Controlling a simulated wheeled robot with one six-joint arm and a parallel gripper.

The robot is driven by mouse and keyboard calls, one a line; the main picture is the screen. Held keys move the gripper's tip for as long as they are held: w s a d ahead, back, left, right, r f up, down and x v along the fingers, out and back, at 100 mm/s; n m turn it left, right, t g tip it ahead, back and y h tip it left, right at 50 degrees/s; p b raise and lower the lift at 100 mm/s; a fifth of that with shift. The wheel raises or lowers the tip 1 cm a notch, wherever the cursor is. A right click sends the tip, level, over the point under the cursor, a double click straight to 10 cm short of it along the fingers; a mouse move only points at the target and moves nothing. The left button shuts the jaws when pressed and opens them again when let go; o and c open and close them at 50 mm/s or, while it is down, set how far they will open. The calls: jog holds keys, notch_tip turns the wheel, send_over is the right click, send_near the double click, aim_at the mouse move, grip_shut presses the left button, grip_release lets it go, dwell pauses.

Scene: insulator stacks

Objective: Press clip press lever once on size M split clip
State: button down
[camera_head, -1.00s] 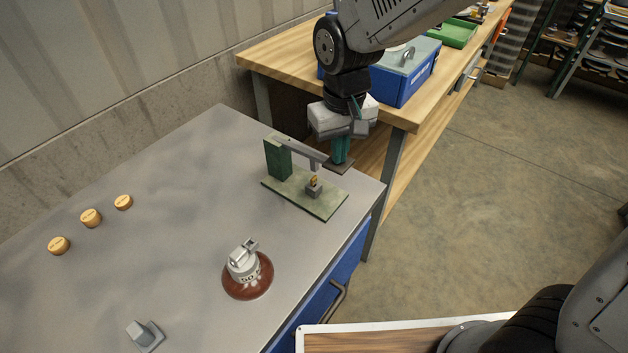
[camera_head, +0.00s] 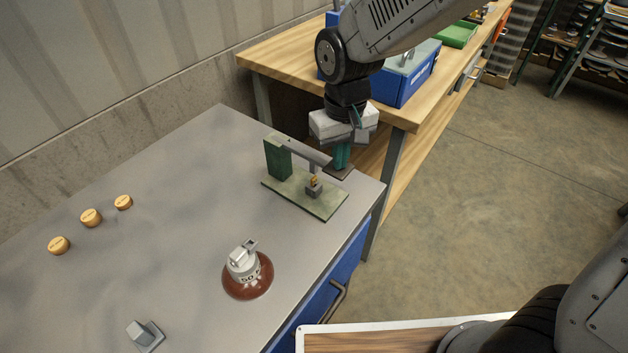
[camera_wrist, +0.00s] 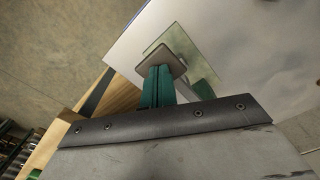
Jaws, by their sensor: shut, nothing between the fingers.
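The clip press has a green base plate (camera_head: 318,204), a green post (camera_head: 277,158) and a grey lever (camera_head: 305,153) that ends in a dark flat pad (camera_head: 338,172). A small brass-coloured split clip (camera_head: 314,180) sits on the grey block under the lever; its size mark is too small to read. My gripper (camera_head: 341,165) points down, shut and empty, with its teal fingertips at the pad. In the wrist view the teal fingers (camera_wrist: 157,88) reach the pad (camera_wrist: 160,64), with part of the base plate (camera_wrist: 192,58) behind it. I cannot tell how hard they touch.
A brown insulator with a grey cap (camera_head: 247,275) stands near the front edge. Several round tan pieces, one of them here (camera_head: 91,218), lie at the left. A small grey block (camera_head: 145,335) is at the front. A wooden bench (camera_head: 290,50) with a blue box (camera_head: 405,80) stands behind.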

jog(key=shift+f, duration=1.25)
dwell(0.5)
notch_tip(320, 180, up, 12)
jog(key=shift+f, duration=0.25)
dwell(1.2)
dwell(0.7)
